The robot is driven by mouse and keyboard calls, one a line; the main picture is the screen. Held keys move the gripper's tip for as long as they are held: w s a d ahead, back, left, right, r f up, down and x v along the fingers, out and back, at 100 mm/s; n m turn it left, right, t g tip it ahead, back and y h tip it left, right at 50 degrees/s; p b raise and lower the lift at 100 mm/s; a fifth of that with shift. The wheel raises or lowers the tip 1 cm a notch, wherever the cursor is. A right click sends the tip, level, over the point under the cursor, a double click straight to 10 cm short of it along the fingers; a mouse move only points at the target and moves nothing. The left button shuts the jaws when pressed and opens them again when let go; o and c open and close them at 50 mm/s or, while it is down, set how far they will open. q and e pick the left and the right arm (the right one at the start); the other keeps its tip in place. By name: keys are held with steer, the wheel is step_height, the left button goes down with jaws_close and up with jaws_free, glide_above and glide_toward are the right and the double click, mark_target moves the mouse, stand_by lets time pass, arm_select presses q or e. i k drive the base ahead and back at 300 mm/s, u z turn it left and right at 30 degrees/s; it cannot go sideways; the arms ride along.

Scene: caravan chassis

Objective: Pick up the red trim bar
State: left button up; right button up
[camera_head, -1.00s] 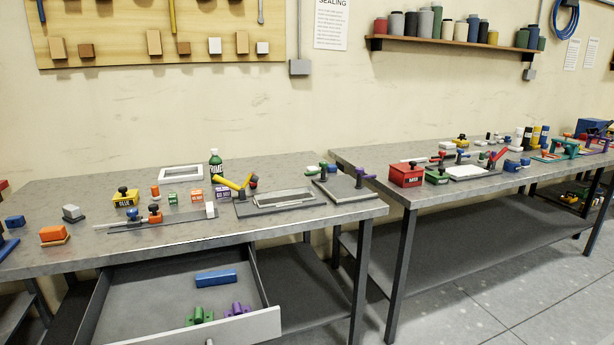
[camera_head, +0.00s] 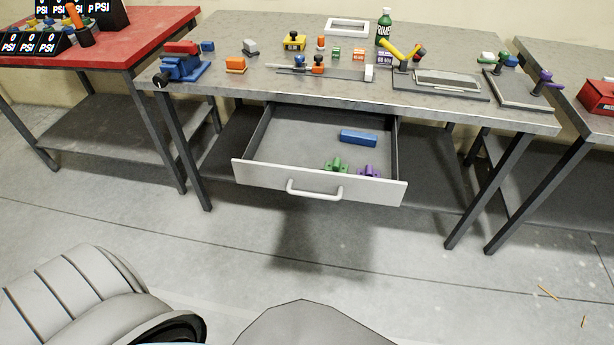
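A short red bar (camera_head: 181,47) lies at or on the blue vise (camera_head: 183,68) at the left end of the grey workbench; it looks like the red trim bar, but it is small and I cannot tell for sure. Whether the vise jaws grip it is too small to tell. Neither of my grippers is in view. Only grey parts of my own body show along the bottom edge.
The drawer (camera_head: 270,178) under the grey workbench (camera_head: 430,110) stands open, holding a blue bar (camera_head: 358,138), a green piece (camera_head: 337,165) and a purple piece (camera_head: 369,171). A red table (camera_head: 110,48) stands at left. The floor before the drawer is clear.

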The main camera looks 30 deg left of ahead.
mark_target(179, 47)
steer(key=u, duration=2.35)
steer(key=k, duration=0.6)
steer(key=u, duration=0.75)
steer(key=i, duration=1.6)
steer(key=z, duration=0.3)
steer(key=i, duration=1.05)
steer(key=z, duration=1.6)
steer(key=i, duration=0.95)
steer(key=z, duration=1)
